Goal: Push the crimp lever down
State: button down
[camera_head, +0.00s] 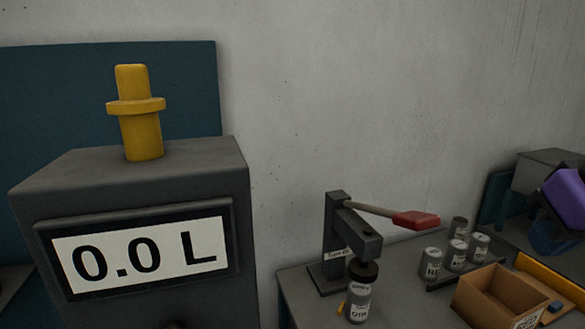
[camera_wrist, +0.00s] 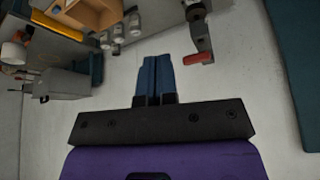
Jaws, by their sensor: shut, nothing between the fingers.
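The crimp lever (camera_head: 416,220) is a tan rod with a red grip on a dark grey bench press (camera_head: 338,240). It sticks out to the right from the top of the press, sloping slightly downward, above the bench. A labelled can (camera_head: 359,303) stands under the press head. In the wrist view the red grip (camera_wrist: 199,58) lies just right of the blue fingertips of my gripper (camera_wrist: 157,60), with a visible gap in the picture. My gripper is shut and empty. In the head view my purple wrist is at the right edge, right of the lever.
Several labelled cans (camera_head: 457,254) stand on the bench right of the press. An open cardboard box (camera_head: 496,297) is in front of them. A large grey unit with a "0.0 L" display (camera_head: 140,255) and yellow top piece (camera_head: 137,120) stands at left.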

dwell(0.4)
notch_tip(320, 180, up, 7)
jog(key=n+g+h, duration=0.1)
jog(key=n+g, duration=0.8)
jog(key=n, duration=1.2)
send_over(419, 215)
jog(key=w+a, duration=0.1)
jog(key=w, duration=0.3)
jog(key=shift+w+a+r+n, duration=0.1)
jog(key=shift+w+a+n, duration=0.05)
jog(key=shift+w, duration=0.25)
jog(key=shift+w+a+r+n, duration=0.1)
jog(key=shift+w+a+n, duration=0.05)
jog(key=shift+w, duration=0.25)
jog(key=shift+f, duration=0.1)
jog(key=x, duration=1.4)
jog(key=shift+d, duration=0.15)
